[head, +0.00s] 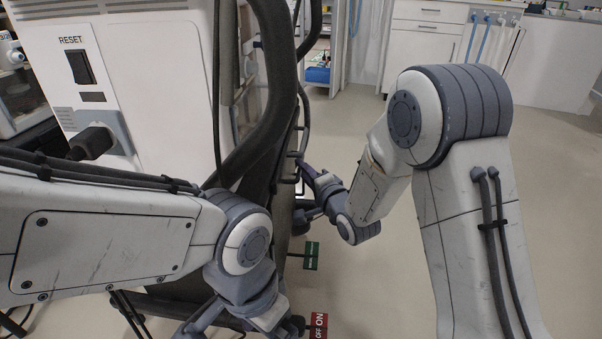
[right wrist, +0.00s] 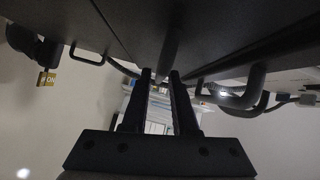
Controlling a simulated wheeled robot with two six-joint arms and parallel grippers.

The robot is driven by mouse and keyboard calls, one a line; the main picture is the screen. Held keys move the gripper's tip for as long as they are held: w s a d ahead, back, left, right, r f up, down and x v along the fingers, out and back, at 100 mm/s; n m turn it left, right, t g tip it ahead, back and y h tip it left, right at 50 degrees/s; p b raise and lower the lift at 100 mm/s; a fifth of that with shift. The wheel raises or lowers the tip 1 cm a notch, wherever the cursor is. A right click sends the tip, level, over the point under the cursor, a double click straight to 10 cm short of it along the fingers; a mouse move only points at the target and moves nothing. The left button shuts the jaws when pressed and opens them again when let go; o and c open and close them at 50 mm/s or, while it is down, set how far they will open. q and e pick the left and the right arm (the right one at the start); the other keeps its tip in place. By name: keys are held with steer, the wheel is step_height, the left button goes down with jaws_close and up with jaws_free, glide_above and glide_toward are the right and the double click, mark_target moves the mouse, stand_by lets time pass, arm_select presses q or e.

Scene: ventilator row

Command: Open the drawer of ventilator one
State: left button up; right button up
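In the head view a tall pale machine (head: 165,95) with a RESET switch stands at left. Its dark side panel (head: 262,200) carries several small bar handles (head: 291,181). I cannot tell which handle belongs to ventilator one's drawer. My right gripper (head: 306,170) is at this side, close to the handles. In the right wrist view its two fingers (right wrist: 160,88) stand apart under the dark fronts, and a dark bar (right wrist: 166,50) runs to between their tips; whether they clamp it is unclear. Another handle (right wrist: 88,56) is at left. My left gripper (head: 238,322) is low, its fingertips partly hidden.
A green tag (head: 311,255) and a red ON/OFF tag (head: 318,325) stick out low beside the machine. White cabinets (head: 425,40) stand at the back. Floor (head: 340,115) is clear between.

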steer(key=shift+x, duration=1.1)
steer(key=shift+c, duration=0.4)
jaws_close()
steer(key=shift+s, duration=0.1)
